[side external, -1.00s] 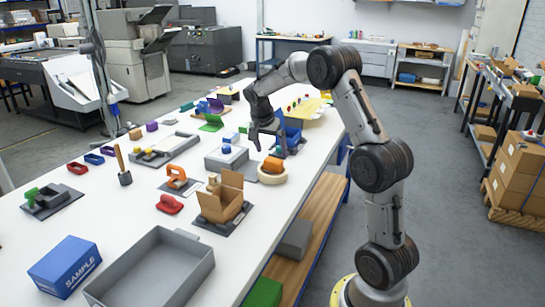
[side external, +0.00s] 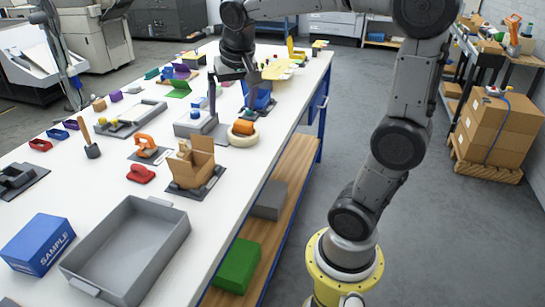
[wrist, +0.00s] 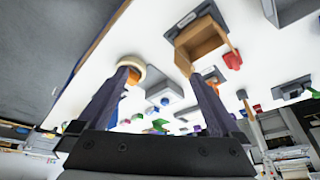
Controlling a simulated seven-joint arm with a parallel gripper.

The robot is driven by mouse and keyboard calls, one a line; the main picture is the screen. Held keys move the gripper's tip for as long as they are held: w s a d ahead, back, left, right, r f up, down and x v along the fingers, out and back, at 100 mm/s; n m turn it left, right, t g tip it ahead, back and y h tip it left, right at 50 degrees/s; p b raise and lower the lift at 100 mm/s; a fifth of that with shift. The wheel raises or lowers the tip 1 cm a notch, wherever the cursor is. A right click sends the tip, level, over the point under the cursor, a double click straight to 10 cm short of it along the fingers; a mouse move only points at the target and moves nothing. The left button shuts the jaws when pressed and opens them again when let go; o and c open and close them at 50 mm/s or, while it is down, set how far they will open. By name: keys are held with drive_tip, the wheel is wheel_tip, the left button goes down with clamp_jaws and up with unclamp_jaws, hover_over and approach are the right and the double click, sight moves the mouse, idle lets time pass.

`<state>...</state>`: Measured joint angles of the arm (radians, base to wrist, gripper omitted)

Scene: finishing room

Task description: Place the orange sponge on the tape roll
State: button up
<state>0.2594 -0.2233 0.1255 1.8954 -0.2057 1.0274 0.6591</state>
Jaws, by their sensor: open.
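The orange sponge (side external: 244,127) sits on the pale tape roll (side external: 243,139) near the table's right edge, in the side view. It appears to rest on top of the ring, slightly tilted or rounded. My gripper (side external: 230,100) is open and empty, above and apart from the sponge, with its fingers spread. In the wrist view my gripper (wrist: 158,76) shows both fingers apart with nothing between them. There the tape roll (wrist: 130,74) and a bit of the orange sponge (wrist: 134,77) show by the left finger, which partly hides them.
A grey block fixture (side external: 193,126) stands left of the roll, and a blue bin (side external: 262,97) behind it. An open cardboard box (side external: 192,165) and a large grey tray (side external: 128,245) are nearer the front.

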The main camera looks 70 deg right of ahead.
drive_tip(key=s+a+f+n+t+y, duration=0.1)
drive_tip(key=s+a+f+n, duration=0.1)
drive_tip(key=s+a+n, duration=0.2)
drive_tip(key=s+a+f+n+t+y, duration=0.1)
drive_tip(key=s+a+f+n+y, duration=0.1)
drive_tip(key=s+a+n, duration=0.3)
drive_tip(key=s+a+f, duration=0.1)
drive_tip(key=s+a, duration=0.2)
drive_tip(key=s, duration=0.2)
drive_tip(key=shift+s+n+t, duration=0.2)
drive_tip(key=shift+n+t, duration=0.1)
